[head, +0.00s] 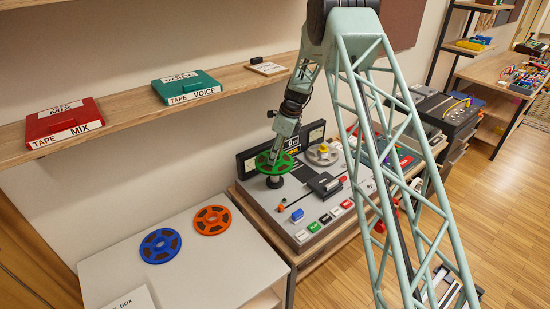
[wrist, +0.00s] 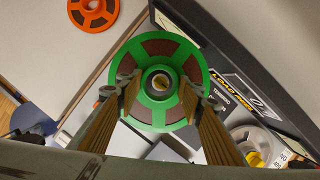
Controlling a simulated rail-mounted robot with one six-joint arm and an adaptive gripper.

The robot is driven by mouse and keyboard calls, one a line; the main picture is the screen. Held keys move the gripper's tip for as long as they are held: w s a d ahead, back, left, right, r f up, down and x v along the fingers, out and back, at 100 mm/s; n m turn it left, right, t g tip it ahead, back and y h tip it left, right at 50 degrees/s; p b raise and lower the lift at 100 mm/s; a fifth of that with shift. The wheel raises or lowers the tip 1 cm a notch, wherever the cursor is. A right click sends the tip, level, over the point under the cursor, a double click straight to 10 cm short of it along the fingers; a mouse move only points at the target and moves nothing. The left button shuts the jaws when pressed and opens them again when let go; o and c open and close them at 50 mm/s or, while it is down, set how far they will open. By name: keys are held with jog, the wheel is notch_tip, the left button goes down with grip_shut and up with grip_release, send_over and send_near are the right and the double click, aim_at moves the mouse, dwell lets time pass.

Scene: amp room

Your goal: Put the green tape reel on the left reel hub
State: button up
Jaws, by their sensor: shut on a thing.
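The green tape reel (head: 272,163) is at the left reel hub (head: 273,181) of the tape machine (head: 310,205) in the head view. My gripper (head: 280,148) is above the reel and shut on it. In the wrist view the green reel (wrist: 155,82) lies between my two fingers (wrist: 160,95), with a round hub end visible in its centre hole. A dark round part of the left hub shows just under the reel in the head view. I cannot tell whether the reel is fully seated or held slightly above it.
A clear reel with a yellow centre (head: 323,153) is on the machine's right hub. Blue (head: 161,246) and orange (head: 212,220) reels lie on the white table (head: 200,270) at left. A wooden shelf (head: 230,82) with red (head: 64,121) and green (head: 186,86) tape boxes runs above.

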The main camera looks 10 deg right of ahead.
jog(key=shift+w+d+r, duration=0.15)
jog(key=shift+w+d, duration=0.05)
jog(key=shift+w, duration=0.05)
jog(key=shift+f, duration=0.35)
dwell(0.3)
jog(key=shift+f+b, duration=1.15)
jog(key=shift+f, duration=0.6)
jog(key=shift+f+b, duration=0.3)
jog(key=shift+f, duration=0.8)
jog(key=shift+f+b, duration=0.65)
jog(key=shift+f, duration=1.55)
dwell(1.2)
jog(key=o, duration=1.1)
jog(key=shift+o, duration=0.2)
